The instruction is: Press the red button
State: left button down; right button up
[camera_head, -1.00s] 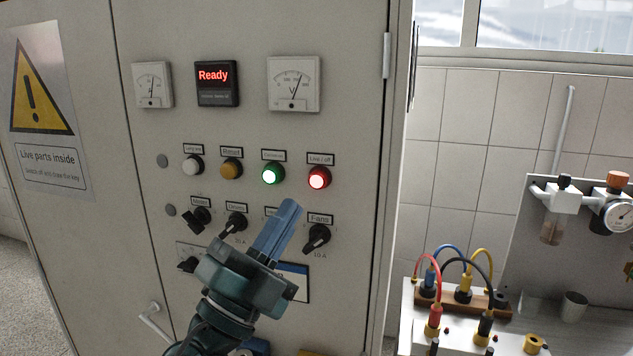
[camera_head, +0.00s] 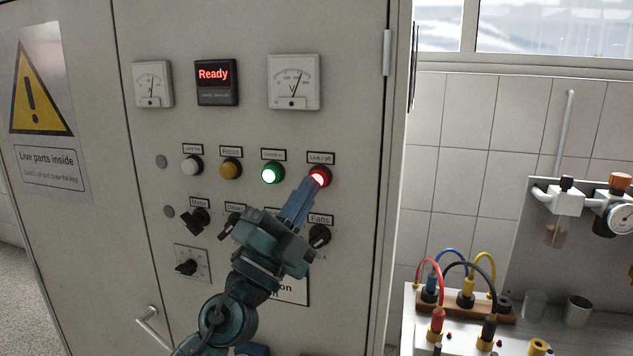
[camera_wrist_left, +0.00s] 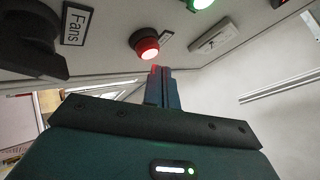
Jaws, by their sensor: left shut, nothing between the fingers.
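The red button (camera_head: 320,176) glows on the grey cabinet door, at the right end of a row of round buttons. My left gripper (camera_head: 312,183) is shut and empty, its blue fingertips just below and in front of the button in the head view, overlapping its lower edge. In the left wrist view the red button (camera_wrist_left: 147,45) sticks out from the panel, and the closed fingertips (camera_wrist_left: 159,70) are close to it, with red light on them. I cannot tell for sure whether they touch. My right gripper is not in view.
A lit green button (camera_head: 272,174) sits left of the red one, with amber (camera_head: 230,169) and white (camera_head: 192,165) ones beyond. Black rotary knobs, including the Fans knob (camera_head: 319,236), are below. A display (camera_head: 216,82) reads Ready. A bench with cables (camera_head: 460,290) stands at right.

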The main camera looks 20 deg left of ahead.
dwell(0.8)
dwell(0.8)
pick_arm(q)
jog(key=shift+w, duration=0.15)
jog(key=shift+w, duration=0.3)
jog(key=shift+w+b, duration=0.45)
jog(key=shift+b, duration=0.05)
dwell(0.6)
jog(key=shift+s, duration=0.15)
jog(key=shift+s+p, duration=0.3)
jog(key=shift+s, duration=0.4)
